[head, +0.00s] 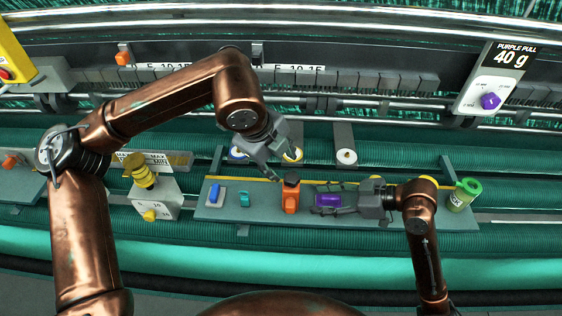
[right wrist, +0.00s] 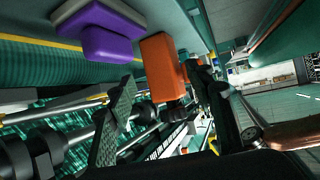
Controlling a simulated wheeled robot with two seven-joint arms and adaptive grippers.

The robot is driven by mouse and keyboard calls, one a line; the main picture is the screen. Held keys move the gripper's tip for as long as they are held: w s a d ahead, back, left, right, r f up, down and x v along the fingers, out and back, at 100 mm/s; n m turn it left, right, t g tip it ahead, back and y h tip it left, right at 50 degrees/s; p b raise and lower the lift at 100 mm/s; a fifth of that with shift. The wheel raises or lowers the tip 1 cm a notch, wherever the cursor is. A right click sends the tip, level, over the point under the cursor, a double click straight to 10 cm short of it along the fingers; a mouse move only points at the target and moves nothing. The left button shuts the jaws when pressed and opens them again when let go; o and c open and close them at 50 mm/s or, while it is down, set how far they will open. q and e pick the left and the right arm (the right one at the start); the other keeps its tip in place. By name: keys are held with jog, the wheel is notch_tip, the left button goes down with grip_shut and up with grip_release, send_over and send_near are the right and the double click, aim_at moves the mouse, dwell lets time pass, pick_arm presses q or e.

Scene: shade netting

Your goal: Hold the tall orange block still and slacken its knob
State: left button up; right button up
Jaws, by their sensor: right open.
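The tall orange block (head: 290,200) stands on the grey-green tray, with a dark knob (head: 291,179) on top. In the right wrist view the orange block (right wrist: 163,66) lies ahead of the jaws, its dark knob (right wrist: 172,103) toward the lower end. My left gripper (head: 279,168) is above and just left of the knob, fingers apart, with nothing seen between them. My right gripper (head: 322,203) comes in from the right at the block's height, beside the purple block. Its open fingers (right wrist: 160,92) are either side of the orange block's line; contact cannot be told.
A purple block (head: 328,200) is right of the orange one. The tray (head: 262,209) also carries a blue piece (head: 214,193) and a teal piece (head: 244,199). A white box with yellow knobs (head: 152,203) is at left.

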aim_at(294, 199)
jog(key=x, duration=0.9)
jog(key=shift+a+f, duration=0.1)
jog(key=shift+a, duration=0.2)
grip_shut()
dwell(0.4)
pick_arm(q)
jog(key=shift+o, duration=0.2)
dwell(0.6)
